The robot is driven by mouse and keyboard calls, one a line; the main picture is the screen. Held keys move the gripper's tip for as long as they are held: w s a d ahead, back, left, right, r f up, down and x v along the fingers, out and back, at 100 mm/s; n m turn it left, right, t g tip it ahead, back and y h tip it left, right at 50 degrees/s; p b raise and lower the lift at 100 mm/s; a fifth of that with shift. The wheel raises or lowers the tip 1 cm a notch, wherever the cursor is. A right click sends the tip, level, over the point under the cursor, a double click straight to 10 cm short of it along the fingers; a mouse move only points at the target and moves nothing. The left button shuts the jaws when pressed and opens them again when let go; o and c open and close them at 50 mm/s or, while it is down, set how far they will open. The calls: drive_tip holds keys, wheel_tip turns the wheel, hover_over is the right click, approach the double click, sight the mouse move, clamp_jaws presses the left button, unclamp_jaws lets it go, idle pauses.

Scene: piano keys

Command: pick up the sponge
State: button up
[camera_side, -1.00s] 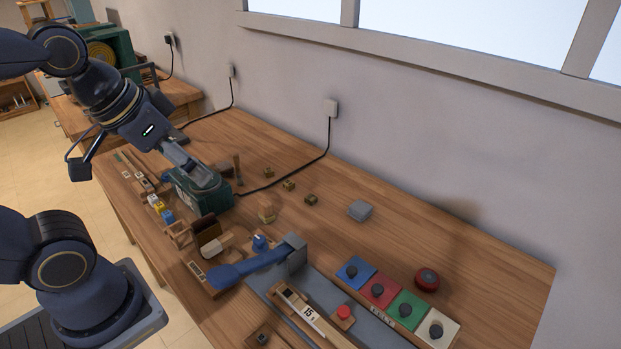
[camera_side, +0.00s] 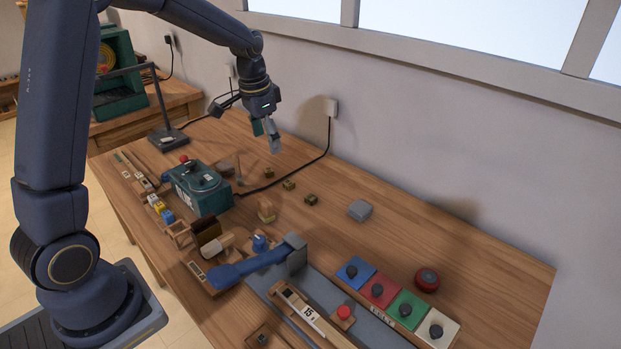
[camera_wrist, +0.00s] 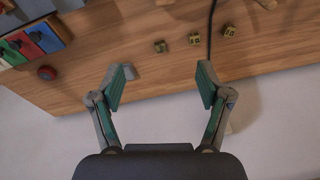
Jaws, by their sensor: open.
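A small grey block that looks like the sponge (camera_side: 360,210) lies flat on the wooden table toward the wall side in the side view. In the wrist view the grey block (camera_wrist: 131,72) shows just past my left-hand finger, partly hidden by it. My gripper (camera_side: 267,138) hangs above the back of the table, near the wall, to the left of the block and well apart from it. In the wrist view my gripper (camera_wrist: 162,82) has its fingers spread wide with nothing between them.
A black cable (camera_side: 290,178) runs to a wall outlet. A red round object (camera_side: 427,279) and coloured switch panels (camera_side: 380,290) stand at the right. Table around the grey block is clear.

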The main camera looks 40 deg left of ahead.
drive_tip(key=g, duration=0.2)
hover_over(263, 211)
drive_tip(key=w, duration=0.1)
wheel_tip(263, 211, down, 9)
drive_tip(key=shift+n, duration=0.4)
drive_tip(key=f, duration=0.9)
drive_tip(key=shift+a+f, duration=0.35)
drive_tip(key=shift+f, duration=0.05)
drive_tip(key=f, duration=0.5)
drive_tip(key=shift+s+a+f, duration=0.15)
drive_tip(key=shift+a+f, duration=0.05)
drive_tip(key=shift+f, duration=0.15)
drive_tip(key=c, duration=1.2)
drive_tip(key=shift+c, duration=0.2)
